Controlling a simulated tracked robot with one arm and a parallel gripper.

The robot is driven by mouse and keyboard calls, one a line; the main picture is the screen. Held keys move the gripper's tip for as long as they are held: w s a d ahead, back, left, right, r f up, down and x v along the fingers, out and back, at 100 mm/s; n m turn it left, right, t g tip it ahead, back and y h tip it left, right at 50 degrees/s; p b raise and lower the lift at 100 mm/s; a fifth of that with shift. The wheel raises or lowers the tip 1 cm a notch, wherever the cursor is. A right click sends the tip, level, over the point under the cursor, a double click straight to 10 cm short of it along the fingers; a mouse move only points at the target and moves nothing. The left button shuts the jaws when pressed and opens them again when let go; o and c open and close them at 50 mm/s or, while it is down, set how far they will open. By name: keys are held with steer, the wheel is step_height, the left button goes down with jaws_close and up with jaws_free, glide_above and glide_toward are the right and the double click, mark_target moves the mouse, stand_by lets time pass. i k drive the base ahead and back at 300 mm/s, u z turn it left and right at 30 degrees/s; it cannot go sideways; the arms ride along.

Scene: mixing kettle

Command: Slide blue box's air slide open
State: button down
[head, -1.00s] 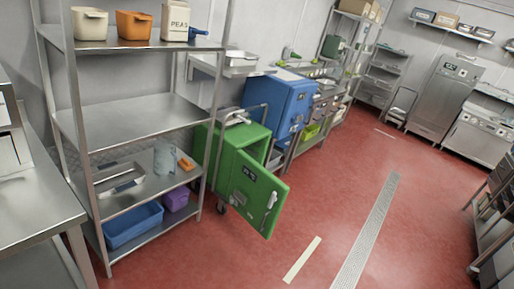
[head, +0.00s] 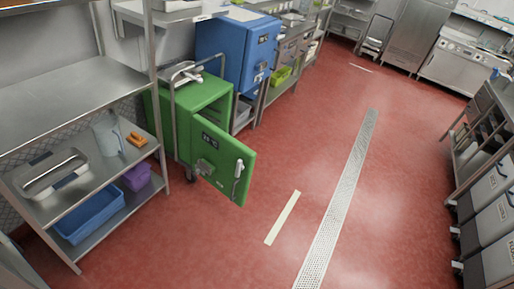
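The blue box (head: 226,52) stands in the upper middle of the head view, beyond the green box. Its front door (head: 261,50) looks closed and carries a dark label and small pale fittings (head: 260,77). I cannot make out which fitting is the air slide or how it is set. My gripper is not in view, so its distance to the blue box does not show.
The green box (head: 193,108) stands nearer, its door (head: 223,165) swung out over the red floor. A steel shelf rack (head: 80,95) fills the left side. White bins (head: 490,197) line the right. The floor around the drain grate (head: 340,190) is clear.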

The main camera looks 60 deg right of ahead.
mark_target(258, 78)
steer(key=z, duration=1.2)
steer(key=i, duration=0.4)
steer(key=u, duration=0.15)
steer(key=k, duration=0.35)
steer(key=z, duration=0.05)
